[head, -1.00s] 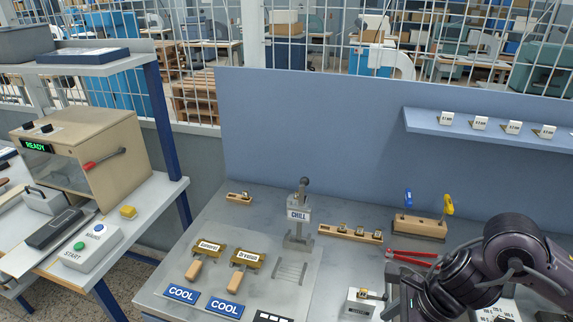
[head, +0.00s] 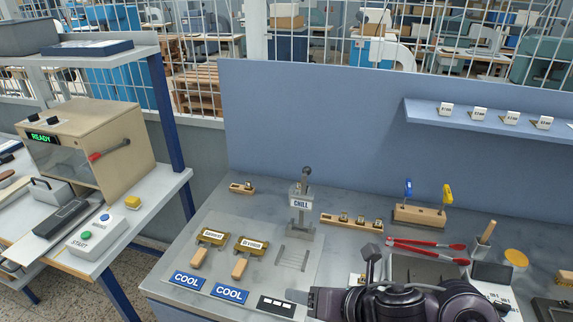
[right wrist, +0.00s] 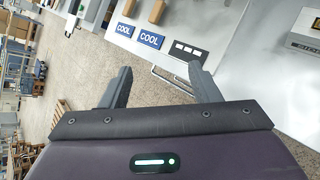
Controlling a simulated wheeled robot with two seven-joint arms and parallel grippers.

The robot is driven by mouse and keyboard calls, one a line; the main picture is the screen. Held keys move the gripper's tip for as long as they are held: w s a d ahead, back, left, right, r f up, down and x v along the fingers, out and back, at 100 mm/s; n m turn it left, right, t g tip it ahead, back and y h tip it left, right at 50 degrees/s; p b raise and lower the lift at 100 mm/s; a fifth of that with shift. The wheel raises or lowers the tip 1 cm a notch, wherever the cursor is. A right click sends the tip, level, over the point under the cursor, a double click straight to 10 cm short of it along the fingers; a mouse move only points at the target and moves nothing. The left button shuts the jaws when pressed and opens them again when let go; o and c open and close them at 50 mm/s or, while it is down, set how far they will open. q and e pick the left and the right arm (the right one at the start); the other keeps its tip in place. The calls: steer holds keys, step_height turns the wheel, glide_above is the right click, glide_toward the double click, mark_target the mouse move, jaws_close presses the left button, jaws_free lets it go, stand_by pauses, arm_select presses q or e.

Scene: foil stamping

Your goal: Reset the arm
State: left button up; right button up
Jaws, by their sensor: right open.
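My right gripper (head: 299,297) is low in the head view, at the front edge of the workbench, just right of a dark panel with white squares (head: 276,306). My right forearm and wrist stretch in from the lower right. In the right wrist view the two grey fingers of the right gripper (right wrist: 160,76) stand wide apart with nothing between them. Beyond them are the bench edge, the floor and two blue COOL labels (right wrist: 150,39). My left gripper is not in view.
A machine reading READY (head: 95,150) stands on the left table. A blue panel closes the back.

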steer(key=s+d+f+m+g+h, duration=0.2)
steer(key=s+d+f+m+h, duration=0.4)
steer(key=m, duration=1.2)
steer(key=s+d+f+m+g+h, duration=0.2)
steer(key=s+d+f+m, duration=0.5)
steer(key=m, duration=1)
step_height(320, 180, down, 27)
steer(key=w+d+g+b, duration=0.1)
steer(key=d+b, duration=0.1)
steer(key=s+d+f+g+b, duration=0.1)
steer(key=s+d+f+b, duration=0.1)
steer(key=s+f, duration=1.8)
steer(key=shift+s+d+f, duration=0.15)
steer(key=shift+d+f, duration=0.5)
steer(key=shift+f, duration=0.15)
